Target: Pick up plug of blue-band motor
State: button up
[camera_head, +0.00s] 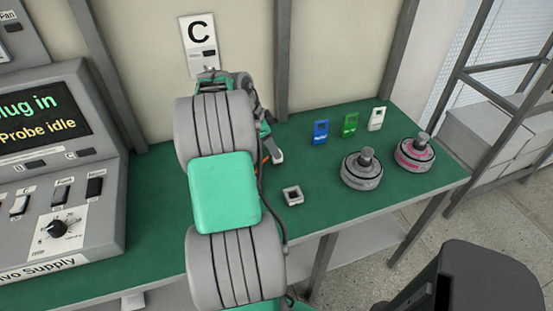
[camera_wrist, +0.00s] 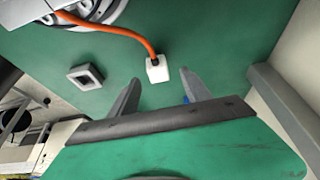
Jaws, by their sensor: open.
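A white plug (camera_wrist: 157,70) on an orange cable (camera_wrist: 128,33) shows in the wrist view, over the green bench top. The cable runs left to a silver round motor (camera_wrist: 90,12), cut off by the top edge; its band colour cannot be told. My gripper (camera_wrist: 160,78) is open, with its two fingertips on either side of the plug's near end and nothing clamped. Whether the fingers touch the plug is unclear. In the head view my gripper (camera_head: 272,152) is low over the bench behind my arm, which hides the plug and that motor; a bit of orange cable shows there.
A grey square socket (camera_head: 293,195) lies near the bench's front. To the right stand a grey motor (camera_head: 361,172) and a pink-band motor (camera_head: 415,154). Blue (camera_head: 320,132), green (camera_head: 350,124) and white (camera_head: 376,118) tags stand behind them. A control console (camera_head: 60,180) fills the left.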

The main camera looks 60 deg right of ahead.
jog(key=x, duration=0.4)
jog(key=shift+s+f, duration=0.15)
jog(key=shift+f, duration=0.25)
jog(key=shift+a, duration=0.1)
grip_shut()
